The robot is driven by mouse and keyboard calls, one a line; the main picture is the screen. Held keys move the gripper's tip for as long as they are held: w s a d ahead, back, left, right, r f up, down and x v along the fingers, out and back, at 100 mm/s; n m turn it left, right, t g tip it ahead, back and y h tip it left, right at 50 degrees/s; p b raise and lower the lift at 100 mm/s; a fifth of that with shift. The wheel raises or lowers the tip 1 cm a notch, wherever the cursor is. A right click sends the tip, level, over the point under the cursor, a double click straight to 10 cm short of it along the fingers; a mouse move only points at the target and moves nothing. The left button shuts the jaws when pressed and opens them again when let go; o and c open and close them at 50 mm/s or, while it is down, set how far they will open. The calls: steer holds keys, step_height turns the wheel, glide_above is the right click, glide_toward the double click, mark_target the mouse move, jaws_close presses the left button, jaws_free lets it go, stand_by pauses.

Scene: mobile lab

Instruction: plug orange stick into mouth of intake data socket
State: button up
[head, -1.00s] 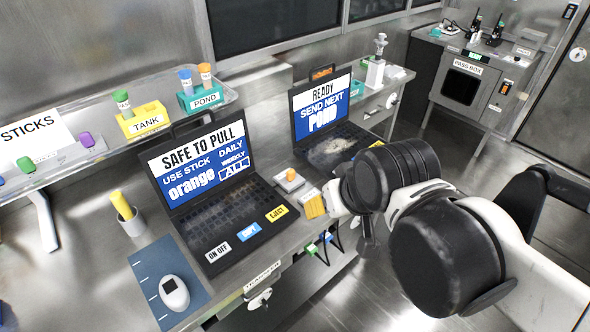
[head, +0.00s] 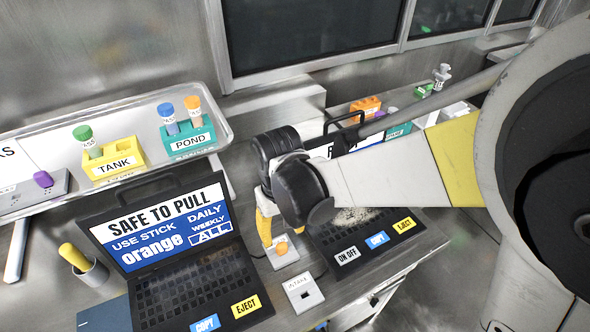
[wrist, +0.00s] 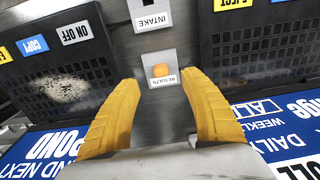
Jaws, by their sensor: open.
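The orange stick (head: 282,248) stands in the small results socket (head: 285,262) between the two laptops, with only its orange top showing. The wrist view shows the stick (wrist: 161,71) end-on beside the "RESULTS" label. The intake data socket (head: 302,292) is a grey block nearer the desk's front edge. Its dark mouth (wrist: 146,2) is empty at the top of the wrist view. My gripper (wrist: 161,84) is open, with its yellow fingers on either side of the orange stick in that view. Contact cannot be told. In the head view my gripper (head: 266,228) is just behind the stick.
The left laptop (head: 165,235) reads "SAFE TO PULL", "USE STICK orange", with "ALL" boxed. The right laptop (head: 385,240) is partly hidden by my arm. A tray (head: 222,150) behind holds the yellow TANK rack (head: 115,160) and the teal POND rack (head: 188,140) with capped tubes.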

mark_target(282, 244)
step_height(282, 244, down, 3)
steer(key=shift+a+b, duration=0.1)
steer(key=shift+b, duration=0.3)
steer(key=f+b, duration=0.2)
steer(key=f, duration=0.1)
steer(key=w+f+b, duration=0.1)
steer(key=f, duration=0.1)
steer(key=shift+a, duration=0.2)
steer(key=shift+r, duration=0.1)
steer(key=c, duration=1.1)
